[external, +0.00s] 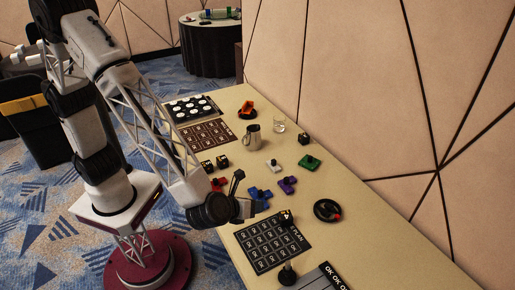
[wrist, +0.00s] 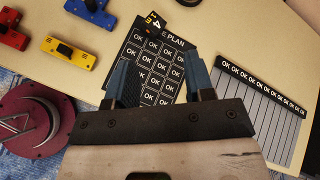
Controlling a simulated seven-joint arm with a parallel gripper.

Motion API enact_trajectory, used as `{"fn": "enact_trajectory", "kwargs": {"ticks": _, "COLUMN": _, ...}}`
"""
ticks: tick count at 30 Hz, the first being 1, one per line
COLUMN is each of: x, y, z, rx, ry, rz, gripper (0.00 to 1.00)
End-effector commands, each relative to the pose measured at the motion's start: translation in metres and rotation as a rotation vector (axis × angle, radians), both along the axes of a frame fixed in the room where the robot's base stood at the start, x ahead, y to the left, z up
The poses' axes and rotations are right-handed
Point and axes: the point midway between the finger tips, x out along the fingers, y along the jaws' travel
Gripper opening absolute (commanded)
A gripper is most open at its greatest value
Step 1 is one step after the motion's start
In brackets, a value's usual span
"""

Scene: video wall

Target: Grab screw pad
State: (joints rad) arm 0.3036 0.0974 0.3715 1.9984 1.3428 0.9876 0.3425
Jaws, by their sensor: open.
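No object is labelled as the screw pad, and I cannot tell which one it is. Small blocks with black knobs lie mid-table: green (external: 309,163), white (external: 275,167), purple (external: 287,184), blue (external: 260,194) and red (external: 217,184). A round black disc with a red part (external: 327,210) lies to the right. My gripper (external: 247,208) is above the table's near edge, open. In the wrist view its fingers (wrist: 157,78) are apart over a dark grid mat (wrist: 180,44) marked PLAN and OK, with nothing visible between them. A yellow block (wrist: 70,50) lies left of them.
A black cube (external: 286,216) stands on the grid mat's edge. A striped OK board (wrist: 262,100) lies right of the mat. A metal mug (external: 252,138) and a glass (external: 279,126) stand farther back. The wall (external: 390,90) borders the table's right side.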

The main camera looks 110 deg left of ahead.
Motion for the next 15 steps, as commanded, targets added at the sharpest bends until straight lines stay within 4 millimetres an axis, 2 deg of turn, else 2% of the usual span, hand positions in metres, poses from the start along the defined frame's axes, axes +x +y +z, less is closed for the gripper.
{"fn": "enact_trajectory", "kwargs": {"ticks": 1, "x": 0.010, "y": -0.009, "z": -0.012, "rx": 0.030, "ry": 0.015, "rz": -0.040, "gripper": 0.49}}
{"fn": "enact_trajectory", "kwargs": {"ticks": 9, "x": 0.061, "y": -0.057, "z": -0.068, "rx": 0.195, "ry": 0.080, "rz": -0.267, "gripper": 0.49}}
{"fn": "enact_trajectory", "kwargs": {"ticks": 15, "x": 0.087, "y": -0.092, "z": -0.108, "rx": 0.298, "ry": 0.115, "rz": -0.415, "gripper": 0.49}}
